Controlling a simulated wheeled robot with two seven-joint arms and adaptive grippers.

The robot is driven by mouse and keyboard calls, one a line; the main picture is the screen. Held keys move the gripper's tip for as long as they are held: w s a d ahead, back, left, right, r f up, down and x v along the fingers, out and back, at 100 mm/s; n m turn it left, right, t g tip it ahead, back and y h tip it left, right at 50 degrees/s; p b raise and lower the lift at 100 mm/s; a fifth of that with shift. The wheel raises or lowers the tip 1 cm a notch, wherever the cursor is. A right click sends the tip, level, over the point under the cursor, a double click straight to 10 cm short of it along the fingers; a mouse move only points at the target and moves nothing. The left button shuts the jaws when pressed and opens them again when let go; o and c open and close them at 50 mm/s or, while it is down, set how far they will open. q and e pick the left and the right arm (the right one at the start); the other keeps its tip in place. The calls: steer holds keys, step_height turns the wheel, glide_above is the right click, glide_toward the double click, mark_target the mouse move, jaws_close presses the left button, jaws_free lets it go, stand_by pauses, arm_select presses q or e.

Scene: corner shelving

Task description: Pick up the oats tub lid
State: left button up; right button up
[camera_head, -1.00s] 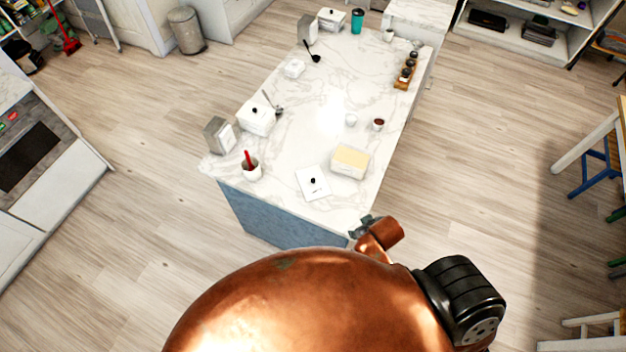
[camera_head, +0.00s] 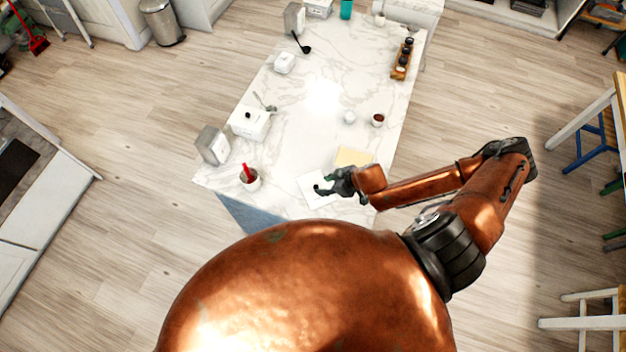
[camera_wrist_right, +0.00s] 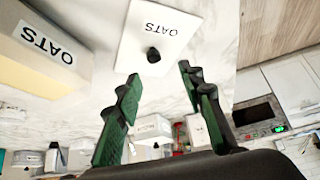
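The oats tub lid is a white square plate (camera_head: 312,199) with a black knob, lying flat on the marble counter near its close edge. My left gripper is out of view.
The counter middle is clear.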

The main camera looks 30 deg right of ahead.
mark_target(317, 187)
steer(key=shift+w+d, duration=0.1)
steer(key=shift+d, duration=0.55)
steer(key=shift+w+f, duration=0.2)
steer(key=shift+f, duration=0.1)
steer(key=shift+x, duration=0.85)
steer(key=p+x, duration=0.1)
steer(key=x, duration=0.3)
steer(key=shift+s+a+f, duration=0.15)
steer(key=shift+a, duration=0.05)
steer(key=shift+a+f, duration=0.1)
steer(key=shift+f, duration=0.3)
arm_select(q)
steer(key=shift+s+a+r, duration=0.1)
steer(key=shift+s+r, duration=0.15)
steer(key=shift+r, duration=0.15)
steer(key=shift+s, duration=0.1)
arm_select(e)
steer(key=shift+c, duration=0.6)
steer(key=shift+w, duration=0.25)
steer(key=c, duration=0.3)
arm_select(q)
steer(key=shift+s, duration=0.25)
arm_select(e)
jaws_close()
